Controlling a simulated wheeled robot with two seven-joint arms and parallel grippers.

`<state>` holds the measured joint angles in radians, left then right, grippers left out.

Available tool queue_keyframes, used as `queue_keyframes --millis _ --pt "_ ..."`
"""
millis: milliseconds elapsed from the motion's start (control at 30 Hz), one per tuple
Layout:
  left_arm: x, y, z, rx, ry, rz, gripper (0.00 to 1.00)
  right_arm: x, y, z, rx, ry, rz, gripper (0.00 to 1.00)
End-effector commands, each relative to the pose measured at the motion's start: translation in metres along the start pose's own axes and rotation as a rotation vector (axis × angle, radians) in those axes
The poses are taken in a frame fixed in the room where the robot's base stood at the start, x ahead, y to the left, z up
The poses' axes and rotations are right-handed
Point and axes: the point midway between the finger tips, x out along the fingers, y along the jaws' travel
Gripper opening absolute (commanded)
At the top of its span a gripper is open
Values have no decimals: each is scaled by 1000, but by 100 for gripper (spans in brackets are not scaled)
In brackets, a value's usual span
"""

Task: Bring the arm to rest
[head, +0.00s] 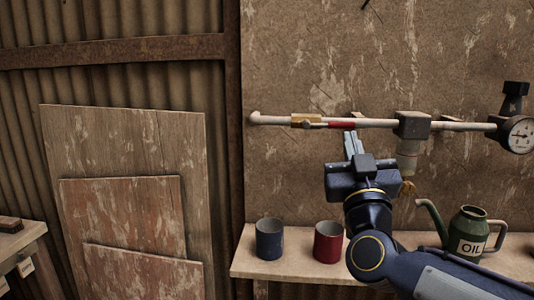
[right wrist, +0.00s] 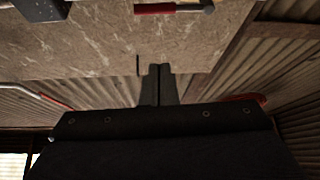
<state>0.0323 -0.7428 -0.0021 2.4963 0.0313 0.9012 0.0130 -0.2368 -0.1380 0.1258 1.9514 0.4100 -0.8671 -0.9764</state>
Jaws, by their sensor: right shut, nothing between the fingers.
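My right gripper (head: 353,140) is raised in front of the wall board, with its fingers pointing up and just below the pipe in the picture. In the right wrist view its two fingers (right wrist: 158,72) are together with nothing between them. The red-handled valve lever (head: 342,124) lies along the pale pipe (head: 272,120) just above the fingertips. The lever's red grip also shows at the top of the right wrist view (right wrist: 154,9), apart from the fingers. My left gripper is not in view.
A shelf (head: 290,267) below the pipe holds a blue cup (head: 269,240), a red cup (head: 328,243) and a green oil can (head: 470,228). A gauge (head: 519,135) ends the pipe at right. Boards (head: 125,135) lean on the corrugated wall at left.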

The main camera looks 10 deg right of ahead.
Motion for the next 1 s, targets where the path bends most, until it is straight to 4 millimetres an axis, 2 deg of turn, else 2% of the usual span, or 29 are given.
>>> queue_keyframes --millis 67,167,267,367,400,500,600,800,933,967,1000 --pt "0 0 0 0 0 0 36 -6 -2 7 16 -34 -45 0" --pt "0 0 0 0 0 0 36 -26 -9 29 66 -139 -162 0" --pt "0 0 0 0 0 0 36 -66 -19 65 140 -328 -306 0" --pt "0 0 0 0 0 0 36 -123 -25 106 221 -578 -416 0" --pt "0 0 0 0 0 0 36 -149 -26 122 253 -685 -446 0" --pt "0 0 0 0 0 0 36 -209 -25 152 318 -924 -479 0" --pt "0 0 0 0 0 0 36 -259 -22 172 364 -1118 -479 0" --pt "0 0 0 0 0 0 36 -341 -13 194 428 -1424 -431 0" --pt "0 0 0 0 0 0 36 -388 -6 201 457 -1599 -380 0" --pt "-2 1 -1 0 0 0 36 -396 -4 199 462 -1633 -368 0" --pt "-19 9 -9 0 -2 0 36 -382 -3 181 460 -1622 -374 0"
